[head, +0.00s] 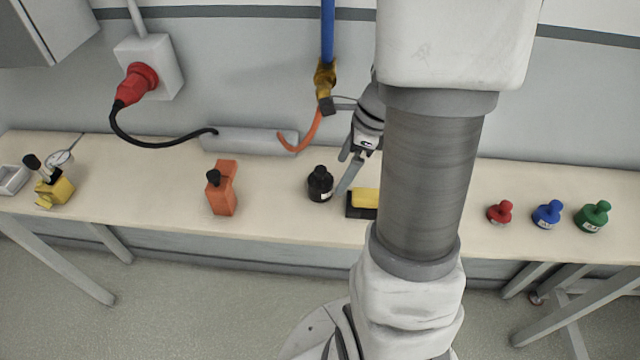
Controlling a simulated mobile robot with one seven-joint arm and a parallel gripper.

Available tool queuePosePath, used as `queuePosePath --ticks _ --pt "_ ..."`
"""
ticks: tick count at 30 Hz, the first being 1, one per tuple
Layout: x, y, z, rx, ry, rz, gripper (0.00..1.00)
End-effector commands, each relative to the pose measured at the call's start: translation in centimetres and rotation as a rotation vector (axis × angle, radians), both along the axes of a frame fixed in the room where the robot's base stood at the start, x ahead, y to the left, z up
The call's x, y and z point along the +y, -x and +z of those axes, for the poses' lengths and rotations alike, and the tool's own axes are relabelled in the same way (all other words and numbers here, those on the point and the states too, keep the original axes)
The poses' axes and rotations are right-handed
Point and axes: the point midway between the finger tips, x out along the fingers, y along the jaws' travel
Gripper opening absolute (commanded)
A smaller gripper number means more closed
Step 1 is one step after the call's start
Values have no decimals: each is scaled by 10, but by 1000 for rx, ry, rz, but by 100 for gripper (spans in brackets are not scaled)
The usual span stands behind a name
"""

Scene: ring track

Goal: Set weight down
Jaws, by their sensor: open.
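A black weight (320,185) with a knob on top stands upright on the workbench (275,200), left of my arm. My gripper (343,174) is open and empty, just right of the black weight. One finger reaches down close beside it; I cannot tell whether they touch. A red weight (500,213), a blue weight (547,215) and a green weight (593,217) stand in a row on the right part of the bench. My arm hides part of the bench between them and the black weight.
A yellow and black block (362,204) lies right of the black weight, partly behind my arm. An orange block (222,190) with a black knob stands left. A yellow gauge device (54,188) is at the far left. A blue hose (328,30) hangs behind.

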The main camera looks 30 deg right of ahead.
Motion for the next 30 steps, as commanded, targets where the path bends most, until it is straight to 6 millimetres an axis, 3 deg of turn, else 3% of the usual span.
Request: queuePosePath --ticks 5,12,16,24,30 --pt "8 -5 0 -1 0 3 100" --pt "36 -23 -7 1 0 4 100" --pt "39 -26 -27 2 -1 1 100" --pt "40 -27 -29 -1 1 1 100" --pt "40 -27 -29 -1 1 1 64"
